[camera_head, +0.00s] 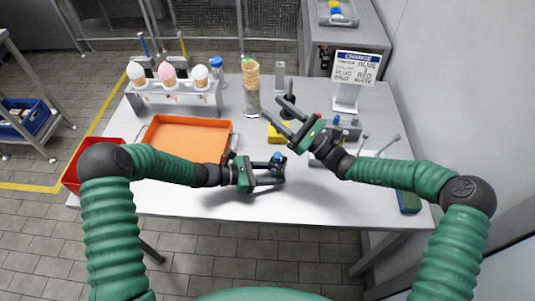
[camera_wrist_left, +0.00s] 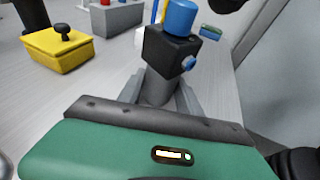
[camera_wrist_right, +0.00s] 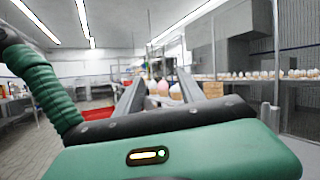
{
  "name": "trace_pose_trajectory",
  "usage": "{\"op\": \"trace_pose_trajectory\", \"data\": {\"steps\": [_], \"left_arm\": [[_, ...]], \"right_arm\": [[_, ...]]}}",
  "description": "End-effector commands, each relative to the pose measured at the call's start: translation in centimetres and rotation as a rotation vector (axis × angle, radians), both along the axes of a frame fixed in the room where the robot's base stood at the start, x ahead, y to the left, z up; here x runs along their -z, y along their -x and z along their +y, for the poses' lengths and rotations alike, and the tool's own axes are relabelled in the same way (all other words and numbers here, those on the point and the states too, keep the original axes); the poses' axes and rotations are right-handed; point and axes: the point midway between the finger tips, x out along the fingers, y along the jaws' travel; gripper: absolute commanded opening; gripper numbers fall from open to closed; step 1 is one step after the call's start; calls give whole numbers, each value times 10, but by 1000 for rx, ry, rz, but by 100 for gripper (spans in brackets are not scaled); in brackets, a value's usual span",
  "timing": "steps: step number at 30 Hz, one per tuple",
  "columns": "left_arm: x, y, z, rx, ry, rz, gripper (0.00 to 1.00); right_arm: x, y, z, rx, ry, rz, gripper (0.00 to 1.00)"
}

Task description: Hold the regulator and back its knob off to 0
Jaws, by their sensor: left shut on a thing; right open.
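The regulator (camera_wrist_left: 170,48) is a small black block with a blue knob (camera_wrist_left: 181,17) on top and a smaller blue part on its side. In the left wrist view it stands above a grey cylindrical part (camera_wrist_left: 157,88) between my left fingers. My left gripper (camera_head: 282,172) is shut on the regulator, low over the table's front middle; the blue knob also shows in the head view (camera_head: 278,158). My right gripper (camera_head: 277,107) is open and empty, above and behind the regulator, pointing to the back left. The knob's scale is not readable.
The table (camera_head: 300,205) also holds a yellow box (camera_head: 277,137) with a black knob, a grey button box (camera_head: 349,128), an orange tray (camera_head: 187,138), a cone rack (camera_head: 175,97), stacked cones (camera_head: 251,75) and a sign (camera_head: 357,68). The table's front strip is clear.

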Motion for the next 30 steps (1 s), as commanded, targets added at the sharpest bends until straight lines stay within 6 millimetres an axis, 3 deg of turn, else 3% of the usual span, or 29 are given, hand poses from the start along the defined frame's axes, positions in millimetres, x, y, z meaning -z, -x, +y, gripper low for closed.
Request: {"op": "trace_pose_trajectory", "data": {"steps": [3,5,8,12,17,22,30], "left_arm": [[0,0,0,1,1,0,18],[0,0,-1,1,1,0,18],[0,0,-1,1,2,0,18],[0,0,-1,1,2,0,18],[0,0,-1,1,2,0,18],[0,0,-1,1,2,0,18],[-1,0,-1,1,2,0,18]], "right_arm": [[-25,19,-47,-71,-329,4,46],[-20,35,-64,-187,-350,-5,46],[17,52,-62,-347,-148,37,46],[73,64,-76,-472,141,141,46],[108,70,-94,-522,316,225,46],[112,71,-77,-530,334,235,46],[112,70,-11,-530,332,234,46]]}}
